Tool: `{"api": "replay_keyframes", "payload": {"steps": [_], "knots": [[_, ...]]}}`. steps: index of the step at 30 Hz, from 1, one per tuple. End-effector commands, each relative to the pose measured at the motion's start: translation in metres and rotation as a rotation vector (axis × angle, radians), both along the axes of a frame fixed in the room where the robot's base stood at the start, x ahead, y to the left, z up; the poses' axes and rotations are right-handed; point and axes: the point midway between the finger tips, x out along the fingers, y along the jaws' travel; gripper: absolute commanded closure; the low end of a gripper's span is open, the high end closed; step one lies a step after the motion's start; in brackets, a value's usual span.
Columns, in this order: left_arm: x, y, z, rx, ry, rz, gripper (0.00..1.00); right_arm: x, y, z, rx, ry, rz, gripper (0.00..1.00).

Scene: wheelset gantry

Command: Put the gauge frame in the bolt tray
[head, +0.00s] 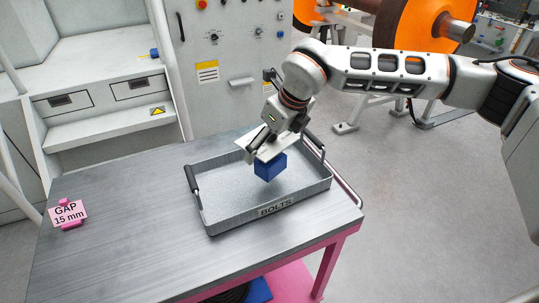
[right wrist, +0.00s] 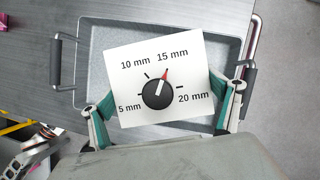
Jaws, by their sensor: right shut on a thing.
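The gauge frame has a white face plate (head: 273,147) and a blue block (head: 270,167) under it. In the right wrist view the white face (right wrist: 135,55) fills the middle, with a black dial marked from 5 mm to 20 mm, its red mark near 15 mm. My right gripper (head: 261,143) is shut on the gauge frame, with green fingers at both sides of the plate. The grey bolt tray (head: 222,220), labelled BOLTS, lies below it, and the block appears over its inside. I cannot tell whether the block touches the tray floor. My left gripper is out of view.
The tray stands on a grey table (head: 120,235) with a pink frame, near its right end. Black handles (head: 192,178) rise at the tray's ends. A pink-held "GAP 15 mm" card (head: 67,212) stands at the left. A grey cabinet (head: 225,50) is behind the table.

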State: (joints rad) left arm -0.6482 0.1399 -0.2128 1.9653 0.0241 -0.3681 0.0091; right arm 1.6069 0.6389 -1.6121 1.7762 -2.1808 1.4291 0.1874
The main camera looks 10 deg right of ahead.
Motion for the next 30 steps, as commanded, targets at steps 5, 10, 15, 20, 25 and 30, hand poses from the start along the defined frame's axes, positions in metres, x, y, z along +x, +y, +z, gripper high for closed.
{"api": "replay_keyframes", "payload": {"steps": [5,10,15,20,25,30], "knots": [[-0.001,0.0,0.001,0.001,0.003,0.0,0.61,0.0,0.0,-0.025,-0.002,0.003,0.0,0.43],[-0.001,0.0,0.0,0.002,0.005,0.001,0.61,0.0,0.0,-0.038,0.001,-0.001,0.0,0.43],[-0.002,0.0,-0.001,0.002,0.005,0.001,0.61,0.0,0.0,-0.038,0.001,-0.001,0.0,0.43],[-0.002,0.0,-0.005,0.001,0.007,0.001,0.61,0.0,0.0,-0.042,0.0,-0.001,0.001,0.43],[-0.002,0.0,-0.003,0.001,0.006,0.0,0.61,0.0,0.0,-0.041,-0.001,0.001,0.0,0.0],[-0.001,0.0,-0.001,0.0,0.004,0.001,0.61,0.0,0.0,-0.04,-0.001,0.001,0.0,0.0]]}}
